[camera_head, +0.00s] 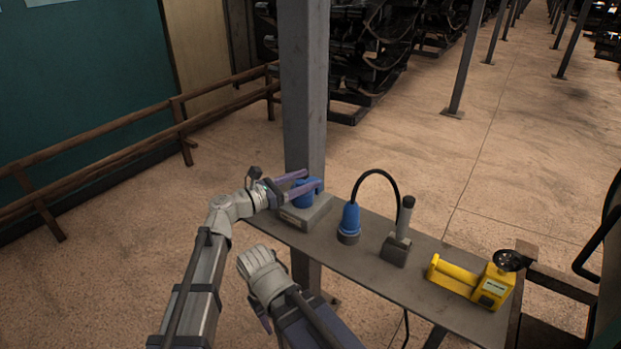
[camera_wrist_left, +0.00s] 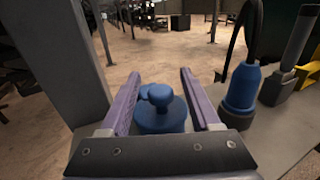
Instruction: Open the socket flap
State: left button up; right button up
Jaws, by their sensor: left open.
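The blue socket (camera_head: 301,196) stands on a grey block (camera_head: 313,217) at the left end of the narrow table, beside the post. My left gripper (camera_head: 312,178) is open, its two purple fingers reaching along either side of the socket's top. In the left wrist view, the socket (camera_wrist_left: 160,122) sits between the open fingers, with visible gaps on both sides. A rounded blue knob-like piece on its top faces me; I cannot tell whether this is the flap or how far it is raised. My right arm is folded low in the head view; its jaws do not show clearly.
A blue plug (camera_head: 349,222) with a black cable stands right of the socket. A grey device with an upright handle (camera_head: 400,240) and a yellow tool (camera_head: 470,281) stand further right on the grey table (camera_head: 352,262). The grey post (camera_head: 303,90) rises close behind the socket.

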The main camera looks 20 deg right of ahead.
pick_arm(q)
jog(key=shift+x, duration=1)
grip_shut()
dwell(0.8)
